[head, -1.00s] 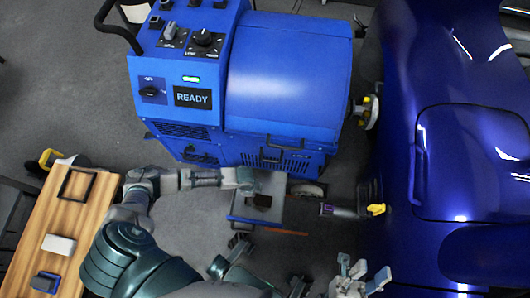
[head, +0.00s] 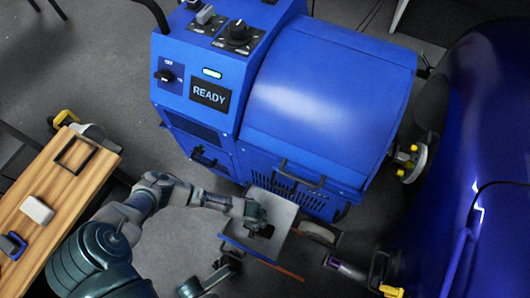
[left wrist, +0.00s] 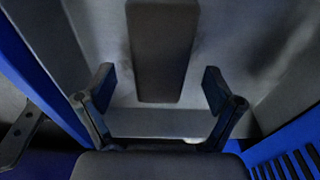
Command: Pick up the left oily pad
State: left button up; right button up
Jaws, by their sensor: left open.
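A dark flat pad (head: 266,231) lies on a grey tray (head: 280,209) with a blue edge, in front of the blue machine. My left gripper (head: 259,220) is over the tray, right at the pad, and partly hides it. In the left wrist view the pad (left wrist: 162,45) is a long dark rectangle on the grey surface. My left gripper's two fingers (left wrist: 160,78) are spread wide, one to each side of the pad's near end, with gaps between. Only one pad shows on the tray.
The blue machine (head: 325,95) with a READY display stands just behind the tray. A wooden bench (head: 50,200) with a black frame (head: 76,155) and a white block (head: 37,209) is at the left. A blue car (head: 480,130) is at the right.

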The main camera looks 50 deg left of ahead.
pick_arm(q)
notch_tip(320, 180, down, 3)
jog(key=shift+r+b, duration=0.2)
jog(key=shift+b, duration=0.2)
jog(key=shift+w+r, duration=0.1)
jog(key=shift+r, duration=0.15)
jog(key=shift+d, duration=0.1)
jog(key=c, duration=1.2)
jog(key=shift+c, duration=0.2)
